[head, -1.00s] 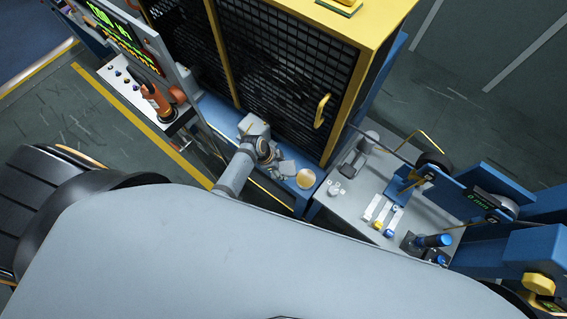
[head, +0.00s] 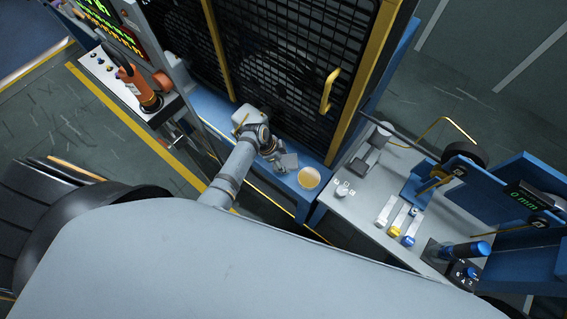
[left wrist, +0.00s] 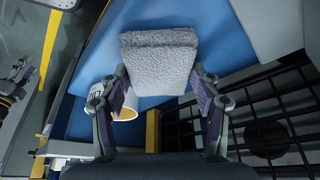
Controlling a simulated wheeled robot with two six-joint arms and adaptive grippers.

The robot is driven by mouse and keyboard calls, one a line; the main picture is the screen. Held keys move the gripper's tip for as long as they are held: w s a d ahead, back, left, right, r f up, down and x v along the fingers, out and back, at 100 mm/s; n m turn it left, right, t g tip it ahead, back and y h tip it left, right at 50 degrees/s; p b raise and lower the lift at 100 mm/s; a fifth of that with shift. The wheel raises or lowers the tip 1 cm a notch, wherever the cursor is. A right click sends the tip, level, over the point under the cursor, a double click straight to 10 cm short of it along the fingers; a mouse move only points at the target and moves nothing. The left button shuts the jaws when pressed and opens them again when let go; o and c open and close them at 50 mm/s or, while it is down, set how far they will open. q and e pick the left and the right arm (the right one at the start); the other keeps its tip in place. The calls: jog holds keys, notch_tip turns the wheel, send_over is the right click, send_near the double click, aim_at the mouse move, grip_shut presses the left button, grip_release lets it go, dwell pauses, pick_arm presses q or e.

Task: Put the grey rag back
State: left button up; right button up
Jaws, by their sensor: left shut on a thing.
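The grey rag (head: 289,161) is a small folded cloth, held over the blue ledge beside the black mesh guard in the head view. My left gripper (head: 273,151) is shut on it. In the left wrist view the rag (left wrist: 158,62) is a thick fluffy pad between the two fingertips of my left gripper (left wrist: 160,78), with the blue surface behind it. I cannot tell whether the rag touches the ledge.
A round cup with a yellowish inside (head: 308,178) stands on the ledge just right of the rag. The mesh guard (head: 270,60) with its yellow handle (head: 329,90) rises behind. A grey console (head: 365,205) with levers is at right; an orange tool (head: 137,85) is at left.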

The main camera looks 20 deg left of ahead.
pick_arm(q)
jog(key=shift+r, duration=0.1)
jog(key=o, duration=1.1)
jog(key=v, duration=1.2)
jog(key=shift+p, duration=0.3)
jog(key=shift+s, duration=0.15)
